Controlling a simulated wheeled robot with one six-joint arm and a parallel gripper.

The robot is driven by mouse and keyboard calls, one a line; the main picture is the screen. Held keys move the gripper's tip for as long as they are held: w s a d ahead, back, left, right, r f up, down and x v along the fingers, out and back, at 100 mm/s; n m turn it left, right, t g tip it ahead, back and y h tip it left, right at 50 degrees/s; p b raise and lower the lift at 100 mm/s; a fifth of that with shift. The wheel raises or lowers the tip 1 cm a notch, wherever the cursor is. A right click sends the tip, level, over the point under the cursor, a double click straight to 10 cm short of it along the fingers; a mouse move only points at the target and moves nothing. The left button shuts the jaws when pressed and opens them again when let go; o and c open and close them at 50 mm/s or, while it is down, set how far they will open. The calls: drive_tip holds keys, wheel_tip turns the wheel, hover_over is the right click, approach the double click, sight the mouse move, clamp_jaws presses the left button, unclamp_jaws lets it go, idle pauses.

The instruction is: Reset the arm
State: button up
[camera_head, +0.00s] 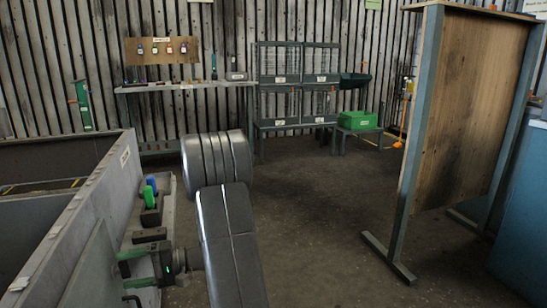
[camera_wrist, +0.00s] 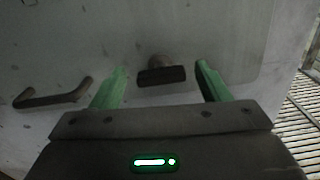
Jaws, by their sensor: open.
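My gripper (camera_head: 122,269) is at the lower left of the head view, its green fingers pointing left at a grey panel (camera_head: 88,270) of the blower housing. In the wrist view my gripper (camera_wrist: 158,76) is open, with its two fingers spread apart. A dark knob or latch (camera_wrist: 162,77) on the panel shows between the fingertips; nothing is gripped. I cannot tell how far the fingertips are from it. A bent dark handle (camera_wrist: 52,97) on the panel lies left of the fingers and also shows in the head view (camera_head: 132,299).
A ledge beside the housing wall (camera_head: 62,220) holds a green item (camera_head: 149,197), a blue item (camera_head: 151,182) and dark blocks. A wooden board on a metal frame (camera_head: 402,190) stands at right. A bench (camera_head: 215,85) and a green box (camera_head: 357,120) are at the back. The middle floor is clear.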

drive_tip(key=m+p, duration=0.2)
drive_tip(key=p, duration=0.1)
drive_tip(key=m+p, duration=0.2)
drive_tip(key=p, duration=0.1)
drive_tip(key=shift+r+m, duration=0.3)
drive_tip(key=shift+r, duration=0.05)
drive_tip(key=m+p, duration=0.4)
drive_tip(key=p, duration=0.1)
drive_tip(key=m+p, duration=0.5)
drive_tip(key=p, duration=0.1)
drive_tip(key=shift+r+m+p, duration=0.1)
drive_tip(key=shift+m+p, duration=0.2)
drive_tip(key=shift+p, duration=0.05)
drive_tip(key=m+p, duration=0.2)
drive_tip(key=shift+w+m, duration=0.1)
drive_tip(key=shift+m, duration=0.2)
drive_tip(key=shift+f+p, duration=0.25)
drive_tip(key=shift+p, duration=0.05)
